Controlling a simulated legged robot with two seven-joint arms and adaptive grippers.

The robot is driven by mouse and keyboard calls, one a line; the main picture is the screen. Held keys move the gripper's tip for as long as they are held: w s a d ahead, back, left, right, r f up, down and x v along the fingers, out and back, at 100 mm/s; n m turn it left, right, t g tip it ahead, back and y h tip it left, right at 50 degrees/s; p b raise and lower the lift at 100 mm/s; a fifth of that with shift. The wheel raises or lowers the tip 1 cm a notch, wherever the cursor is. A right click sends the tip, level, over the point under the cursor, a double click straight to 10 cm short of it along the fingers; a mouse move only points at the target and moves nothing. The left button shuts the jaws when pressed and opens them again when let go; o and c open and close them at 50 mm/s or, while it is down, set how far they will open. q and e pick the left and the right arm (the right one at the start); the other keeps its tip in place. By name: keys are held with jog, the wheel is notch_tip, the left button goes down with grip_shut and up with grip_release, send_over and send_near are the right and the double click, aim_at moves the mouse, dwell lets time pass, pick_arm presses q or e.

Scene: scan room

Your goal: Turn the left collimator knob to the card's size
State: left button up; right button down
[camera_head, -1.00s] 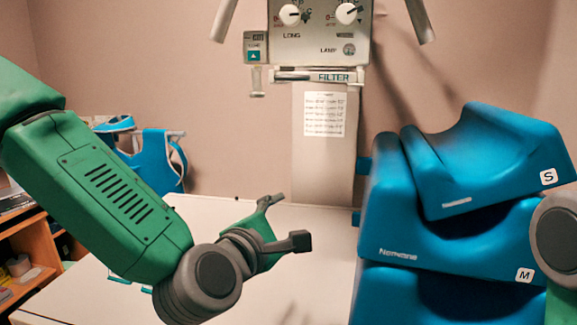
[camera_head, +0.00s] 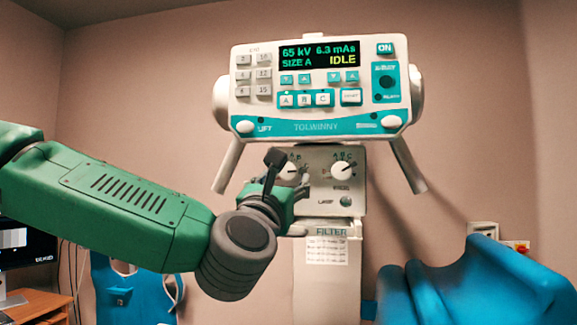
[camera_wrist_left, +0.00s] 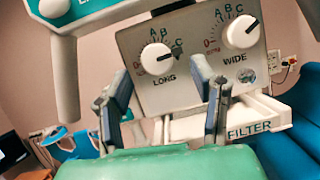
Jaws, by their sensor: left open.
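The left collimator knob (camera_wrist_left: 157,58), marked LONG, is a white round dial with letters around it in the left wrist view. It is partly hidden behind my gripper in the head view (camera_head: 290,172). Its exact setting is hard to tell. The right knob (camera_wrist_left: 241,31), marked WIDE, also shows in the head view (camera_head: 342,170). My left gripper (camera_wrist_left: 163,100) is open, fingers apart, in front of and below the left knob, with nothing visible between them. It also shows in the head view (camera_head: 283,176). I cannot make out a size card. My right gripper is not in view.
The control console (camera_head: 320,85) above reads SIZE A and IDLE. Two handles (camera_head: 228,165) flank the collimator. A FILTER slot (camera_wrist_left: 248,128) and a printed sheet (camera_head: 327,250) sit below. Blue cushions (camera_head: 490,285) stand at lower right; a monitor (camera_head: 22,255) is at left.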

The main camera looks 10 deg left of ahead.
aim_at(288, 173)
pick_arm(q)
jog(key=x, duration=0.3)
jog(key=shift+s+d+p, duration=0.1)
jog(key=shift+d+p, duration=0.15)
jog(key=shift+p, duration=0.15)
jog(key=shift+w+r, duration=0.2)
jog(key=shift+w, duration=0.15)
jog(key=shift+w+a, duration=0.3)
jog(key=shift+a, duration=0.3)
jog(key=shift+d, duration=0.1)
jog(key=c, duration=0.9)
jog(key=shift+d, duration=0.15)
jog(key=shift+c, duration=1.2)
jog(key=shift+d, duration=0.1)
